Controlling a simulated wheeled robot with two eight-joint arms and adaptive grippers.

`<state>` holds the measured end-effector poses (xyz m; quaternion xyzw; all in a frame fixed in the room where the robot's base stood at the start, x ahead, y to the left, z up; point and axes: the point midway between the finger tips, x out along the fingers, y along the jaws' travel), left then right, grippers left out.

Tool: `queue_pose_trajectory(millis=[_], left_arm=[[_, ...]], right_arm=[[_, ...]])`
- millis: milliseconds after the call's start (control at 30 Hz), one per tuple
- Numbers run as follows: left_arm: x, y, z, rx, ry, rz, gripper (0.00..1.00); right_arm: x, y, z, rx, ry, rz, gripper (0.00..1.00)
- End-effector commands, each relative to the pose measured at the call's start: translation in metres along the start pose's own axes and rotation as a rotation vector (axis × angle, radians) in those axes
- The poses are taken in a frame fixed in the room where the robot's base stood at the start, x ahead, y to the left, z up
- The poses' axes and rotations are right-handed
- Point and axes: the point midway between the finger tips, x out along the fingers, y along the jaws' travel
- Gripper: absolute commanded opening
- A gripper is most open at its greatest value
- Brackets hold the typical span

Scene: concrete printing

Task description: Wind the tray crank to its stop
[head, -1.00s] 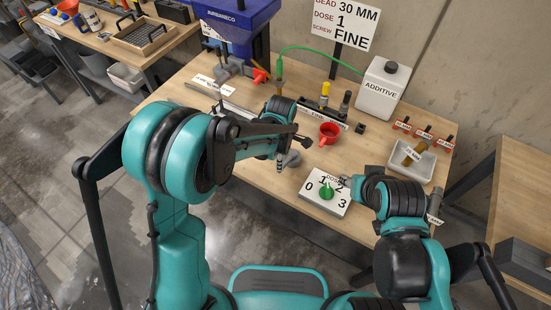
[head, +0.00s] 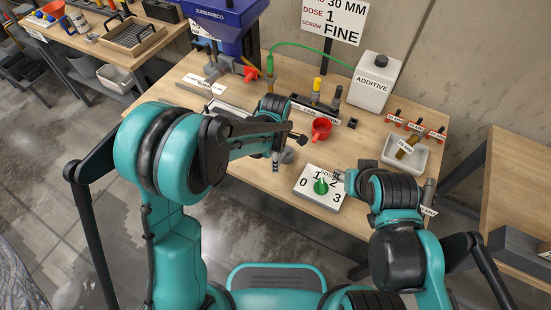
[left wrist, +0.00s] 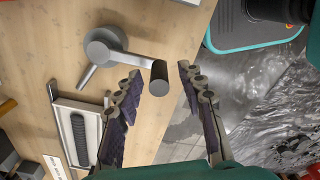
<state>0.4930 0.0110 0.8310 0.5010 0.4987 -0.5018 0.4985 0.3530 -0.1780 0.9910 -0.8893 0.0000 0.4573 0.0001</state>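The tray crank shows in the left wrist view as a grey round hub (left wrist: 103,46) with an arm and a dark cylindrical handle (left wrist: 160,76). In the head view the grey crank (head: 288,156) is partly hidden by my left gripper (head: 287,149). In the left wrist view my left gripper (left wrist: 160,75) is open, with a finger on each side of the handle; I see no clear contact. A pale tray or slide (left wrist: 68,104) with a dark ribbed strip lies beside the hub. My right gripper (head: 340,177) is beside the dose dial board (head: 310,200); its fingers are too small to read.
The dial's green knob (head: 321,187) is close to my right gripper. The table's front edge runs close to the crank.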

Motion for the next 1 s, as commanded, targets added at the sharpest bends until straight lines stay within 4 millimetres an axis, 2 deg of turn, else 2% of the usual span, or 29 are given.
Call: queue_pose_trajectory(millis=[167, 267, 600, 700, 833, 1000], left_arm=[[-0.004, 0.0, 0.0, -0.001, 0.0, 0.001, 0.39], [-0.016, 0.0, 0.0, -0.001, 0.0, 0.001, 0.39], [-0.088, 0.0, 0.0, 0.0, 0.0, 0.0, 0.39], [-0.104, 0.0, 0.0, 0.0, 0.0, 0.0, 0.39], [-0.116, 0.0, 0.0, 0.0, 0.0, 0.0, 0.39], [-0.12, 0.0, 0.0, 0.0, 0.0, 0.0, 0.39]], right_arm=[[0.0, 0.0, 0.0, 0.0, 0.0, 0.0, 0.39], [0.0, 0.0, 0.0, 0.0, 0.0, 0.0, 0.39], [0.0, 0.0, 0.0, 0.0, 0.0, 0.0, 0.39], [0.0, 0.0, 0.0, 0.0, 0.0, 0.0, 0.39], [0.0, 0.0, 0.0, 0.0, 0.0, 0.0, 0.39], [0.0, 0.0, 0.0, 0.0, 0.0, 0.0, 0.39]])
